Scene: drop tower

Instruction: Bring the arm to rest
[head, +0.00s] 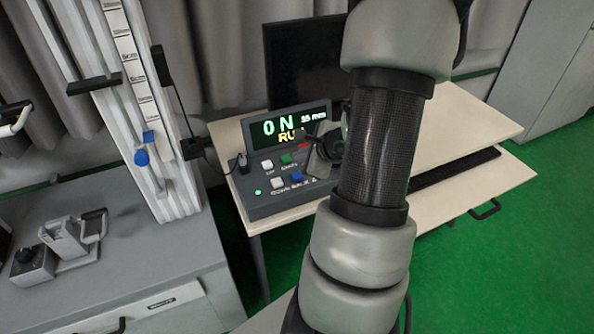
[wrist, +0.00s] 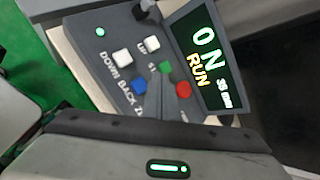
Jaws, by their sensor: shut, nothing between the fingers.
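My gripper (head: 318,160) is over the right part of the control box (head: 262,205), partly hidden behind my own arm in the head view. In the wrist view the grey fingers (wrist: 177,93) are shut with nothing between them, close to the green button (wrist: 165,68) and the red button (wrist: 183,89). I cannot tell whether they touch the box. My arm rises across the middle of the head view.
The box stands on a pale desk (head: 226,140) with a dark monitor (head: 300,62) behind it. Green floor (head: 480,260) is open at the right.

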